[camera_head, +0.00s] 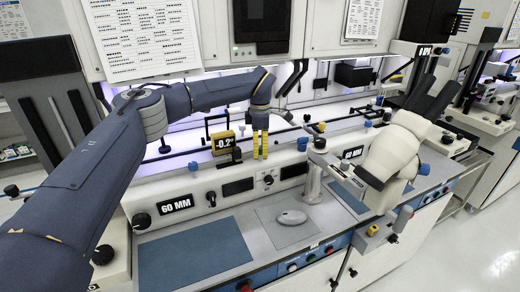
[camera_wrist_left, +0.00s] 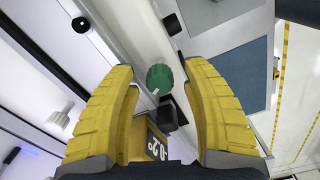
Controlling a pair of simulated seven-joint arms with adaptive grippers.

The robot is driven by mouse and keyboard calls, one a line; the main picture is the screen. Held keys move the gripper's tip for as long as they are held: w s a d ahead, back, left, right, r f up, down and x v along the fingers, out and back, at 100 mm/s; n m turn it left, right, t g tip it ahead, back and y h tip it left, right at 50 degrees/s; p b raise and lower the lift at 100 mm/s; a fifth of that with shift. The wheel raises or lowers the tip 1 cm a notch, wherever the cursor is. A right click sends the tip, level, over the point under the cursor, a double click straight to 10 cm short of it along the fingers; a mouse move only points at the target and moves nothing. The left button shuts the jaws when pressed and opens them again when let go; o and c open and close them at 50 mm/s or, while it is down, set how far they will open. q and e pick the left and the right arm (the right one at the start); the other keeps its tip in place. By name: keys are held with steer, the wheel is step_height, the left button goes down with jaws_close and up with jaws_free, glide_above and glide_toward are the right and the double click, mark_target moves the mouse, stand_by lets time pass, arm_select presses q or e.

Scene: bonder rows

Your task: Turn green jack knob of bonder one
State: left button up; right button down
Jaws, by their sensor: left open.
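The green jack knob (camera_wrist_left: 160,78) shows in the left wrist view as a round, ribbed green cap with a small white mark. It lies in the gap between the yellow fingers of my left gripper (camera_wrist_left: 158,72), with room visible on both sides. In the head view my left gripper (camera_head: 260,154) points down over the bonder's rail, just right of the yellow "-0.2°" display (camera_head: 225,142). The gripper is open and holds nothing. I cannot pick out the green knob in the head view. My right gripper is not in view.
A white bonder front with a "60 MM" label (camera_head: 176,205) runs below the rail. A microscope-like white head (camera_head: 397,150) stands to the right. A blue mat (camera_head: 195,262) and a mouse (camera_head: 292,217) lie on the bench. Wall cabinets hang close above my left arm.

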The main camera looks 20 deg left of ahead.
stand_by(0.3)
arm_select(q)
jaws_close()
stand_by(0.5)
steer(key=n, duration=0.7)
steer(key=shift+n, duration=0.4)
steer(key=n, duration=0.4)
steer(key=shift+f, duration=0.1)
steer(key=shift+n, duration=2)
